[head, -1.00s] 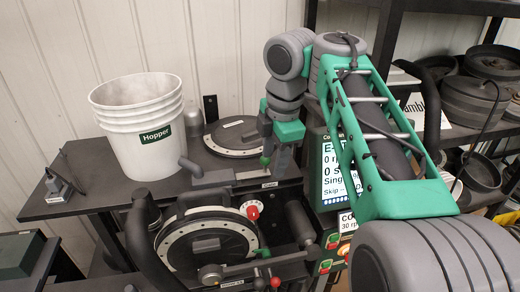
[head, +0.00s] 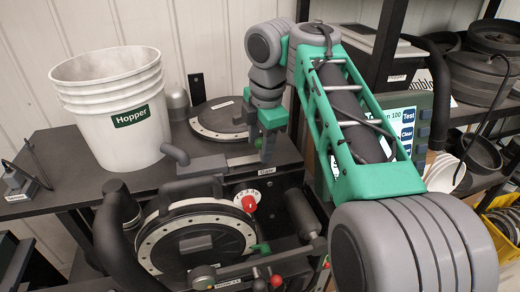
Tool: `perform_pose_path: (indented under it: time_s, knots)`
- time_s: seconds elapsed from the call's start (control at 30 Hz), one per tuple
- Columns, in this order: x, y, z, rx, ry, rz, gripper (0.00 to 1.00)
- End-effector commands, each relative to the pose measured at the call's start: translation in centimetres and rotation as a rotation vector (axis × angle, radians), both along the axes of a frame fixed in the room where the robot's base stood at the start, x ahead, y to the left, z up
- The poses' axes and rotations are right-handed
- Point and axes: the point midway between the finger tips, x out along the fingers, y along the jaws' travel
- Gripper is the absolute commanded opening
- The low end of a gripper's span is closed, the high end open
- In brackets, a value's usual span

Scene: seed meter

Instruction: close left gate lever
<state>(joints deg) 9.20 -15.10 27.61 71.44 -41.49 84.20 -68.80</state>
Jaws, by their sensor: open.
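A small green-tipped lever (head: 258,143) stands at the right end of the flat grey bar beside the rear round disc unit, above a small label that seems to read "Gate". My gripper (head: 266,152) points down right at this lever, its fingers open. The fingers partly hide the lever, and I cannot tell whether they touch it. A second green lever (head: 261,248) sits lower down, at the right edge of the front disc housing. I cannot read a left or right marking on either.
The white hopper bucket (head: 113,105) stands on the black table (head: 58,150) to the left. The front disc housing (head: 196,244) has a red-knobbed dial (head: 248,203) beside it. Red and black knobs lie below. A shelf with dark pans (head: 480,85) and a display panel are at right.

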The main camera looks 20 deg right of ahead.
Motion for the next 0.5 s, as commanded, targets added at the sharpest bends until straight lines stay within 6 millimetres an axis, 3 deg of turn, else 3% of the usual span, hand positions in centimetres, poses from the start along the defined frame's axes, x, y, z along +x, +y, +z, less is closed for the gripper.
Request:
perform_pose_path:
  time_s: [0.13, 0.5]
  knots:
    - [0.0, 0.0, 0.11, 0.0, 0.0, 0.0, 0.47]
    - [0.0, 0.0, 0.1, 0.0, 0.001, -0.001, 0.17]
